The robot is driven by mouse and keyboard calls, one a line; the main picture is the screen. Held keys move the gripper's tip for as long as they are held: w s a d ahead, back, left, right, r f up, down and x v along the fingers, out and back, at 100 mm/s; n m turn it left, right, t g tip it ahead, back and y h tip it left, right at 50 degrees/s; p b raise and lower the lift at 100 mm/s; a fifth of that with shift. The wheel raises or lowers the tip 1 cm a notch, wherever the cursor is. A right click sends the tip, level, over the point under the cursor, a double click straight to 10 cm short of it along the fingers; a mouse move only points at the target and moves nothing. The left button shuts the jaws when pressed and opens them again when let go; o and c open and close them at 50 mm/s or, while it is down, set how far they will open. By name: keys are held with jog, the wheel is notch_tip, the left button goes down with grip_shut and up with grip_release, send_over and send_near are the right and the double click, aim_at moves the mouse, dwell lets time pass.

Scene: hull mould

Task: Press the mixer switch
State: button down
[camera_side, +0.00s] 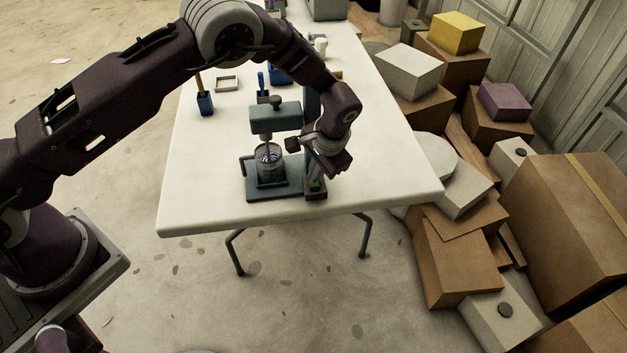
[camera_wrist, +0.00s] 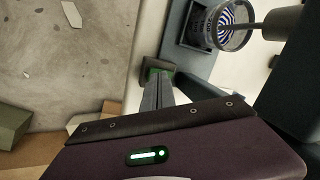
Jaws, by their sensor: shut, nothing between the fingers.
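The mixer (camera_side: 275,122) stands upright on the white table, a grey-green stand with its head over a clear bowl (camera_side: 269,168). The bowl, with a blue-and-white swirl inside, also shows at the top of the wrist view (camera_wrist: 229,27). A small dark switch box (camera_side: 316,195) with a green switch (camera_side: 314,185) sits at the right of the mixer base. My gripper (camera_side: 316,178) is shut and empty, pointing down over the switch. In the wrist view its fingertips (camera_wrist: 158,82) overlap the green switch (camera_wrist: 153,71), partly hiding it. I cannot tell whether they touch.
The white table (camera_side: 205,190) is clear left of the mixer and along its front edge. Cardboard boxes (camera_side: 455,262) are piled on the floor to the right.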

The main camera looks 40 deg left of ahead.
jog(key=shift+f, duration=0.8)
jog(key=shift+r, duration=0.1)
jog(key=s+d+r, duration=0.3)
jog(key=r, duration=0.6)
jog(key=shift+s+d, duration=0.25)
jog(key=shift+s, duration=0.05)
